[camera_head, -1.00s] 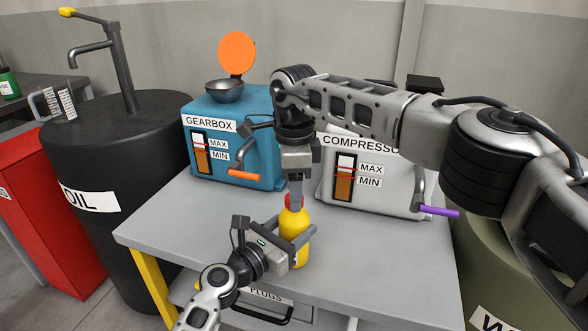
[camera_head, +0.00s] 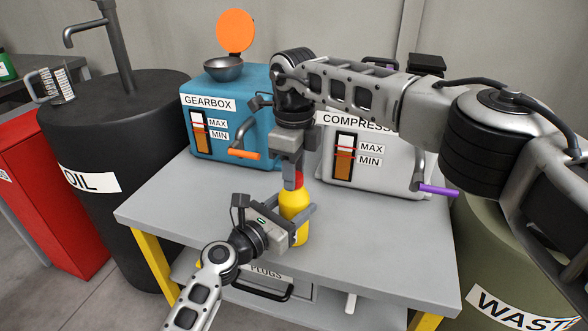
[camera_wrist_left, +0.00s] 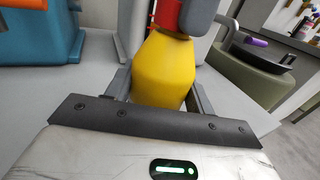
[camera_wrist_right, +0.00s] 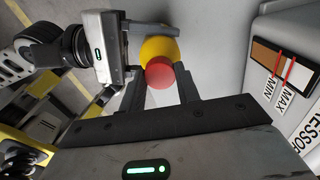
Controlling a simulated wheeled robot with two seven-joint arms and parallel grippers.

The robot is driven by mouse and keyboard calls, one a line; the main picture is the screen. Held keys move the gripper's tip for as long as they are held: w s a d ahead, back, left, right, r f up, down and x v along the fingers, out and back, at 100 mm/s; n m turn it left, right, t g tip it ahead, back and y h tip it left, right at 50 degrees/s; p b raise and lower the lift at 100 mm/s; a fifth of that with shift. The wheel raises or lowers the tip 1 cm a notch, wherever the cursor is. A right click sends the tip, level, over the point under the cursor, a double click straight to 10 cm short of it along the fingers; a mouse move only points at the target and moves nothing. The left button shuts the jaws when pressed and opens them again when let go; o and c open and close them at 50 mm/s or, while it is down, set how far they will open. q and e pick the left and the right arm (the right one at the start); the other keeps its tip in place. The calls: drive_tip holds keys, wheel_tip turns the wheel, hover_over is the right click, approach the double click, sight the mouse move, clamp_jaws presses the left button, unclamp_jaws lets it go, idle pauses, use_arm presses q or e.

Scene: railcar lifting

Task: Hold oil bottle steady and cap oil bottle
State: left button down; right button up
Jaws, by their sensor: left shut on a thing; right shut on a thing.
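The yellow oil bottle (camera_head: 294,204) stands upright on the grey table near its front edge. My left gripper (camera_head: 302,222) is shut around its body; the left wrist view shows the bottle (camera_wrist_left: 163,72) between the fingers. The red cap (camera_head: 299,180) is at the bottle's top, and it also shows in the left wrist view (camera_wrist_left: 167,15). My right gripper (camera_head: 295,180) comes from above and is shut on the cap. The right wrist view shows the cap (camera_wrist_right: 159,71) between the fingertips, over the bottle. The seam between cap and neck is hidden.
The blue gearbox (camera_head: 235,140) and the grey compressor (camera_head: 385,150) stand behind on the table (camera_head: 185,215). The black oil drum (camera_head: 105,145) is at left, the green waste drum (camera_head: 500,250) at right. The table's left part is clear.

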drive_tip(key=m, duration=0.6)
drive_tip(key=shift+m, duration=0.3)
drive_tip(key=o, duration=1.2)
drive_tip(key=shift+c, duration=0.2)
wheel_tip(320, 180, up, 12)
use_arm(q)
drive_tip(key=shift+c, duration=2.3)
unclamp_jaws()
